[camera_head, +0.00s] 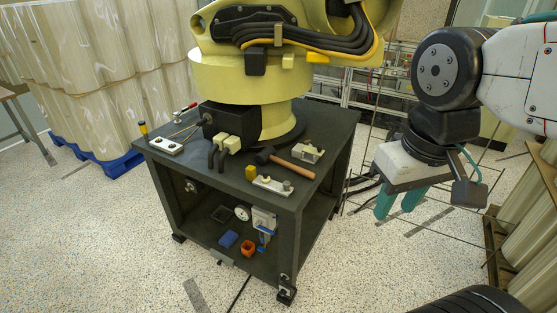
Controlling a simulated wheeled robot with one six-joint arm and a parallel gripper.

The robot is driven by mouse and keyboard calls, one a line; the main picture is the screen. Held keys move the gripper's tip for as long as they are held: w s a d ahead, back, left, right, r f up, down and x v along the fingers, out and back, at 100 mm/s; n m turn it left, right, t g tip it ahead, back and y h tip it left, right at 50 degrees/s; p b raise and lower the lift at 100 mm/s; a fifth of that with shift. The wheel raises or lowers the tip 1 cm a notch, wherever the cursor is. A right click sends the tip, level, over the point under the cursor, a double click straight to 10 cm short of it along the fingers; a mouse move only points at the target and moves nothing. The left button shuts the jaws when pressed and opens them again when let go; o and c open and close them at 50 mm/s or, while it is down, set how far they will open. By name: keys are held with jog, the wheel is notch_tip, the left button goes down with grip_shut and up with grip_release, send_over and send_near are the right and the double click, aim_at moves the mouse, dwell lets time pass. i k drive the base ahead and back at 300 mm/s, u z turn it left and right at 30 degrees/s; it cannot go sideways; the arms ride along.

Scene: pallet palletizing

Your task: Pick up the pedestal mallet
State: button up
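The mallet (293,167) lies on the top of the dark pedestal (205,172), near its front right. Its wooden handle points right and toward me, and its dark head is at the left end, close to the yellow machine's base. My gripper (399,207) hangs over the floor to the right of the pedestal, apart from the mallet. Its teal fingers point down and are spread, with nothing seen between them.
A large yellow robot (240,78) stands on the pedestal behind the mallet. A small yellow block (250,173), a metal plate with knobs (272,186) and a grey fixture (308,153) lie close around it. Wrapped pallets (95,75) stand left.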

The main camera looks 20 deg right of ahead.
aim_at(268, 154)
jog(key=u, duration=0.05)
jog(key=k, duration=0.5)
jog(key=z, duration=0.45)
jog(key=i, duration=1.55)
jog(key=u, duration=0.7)
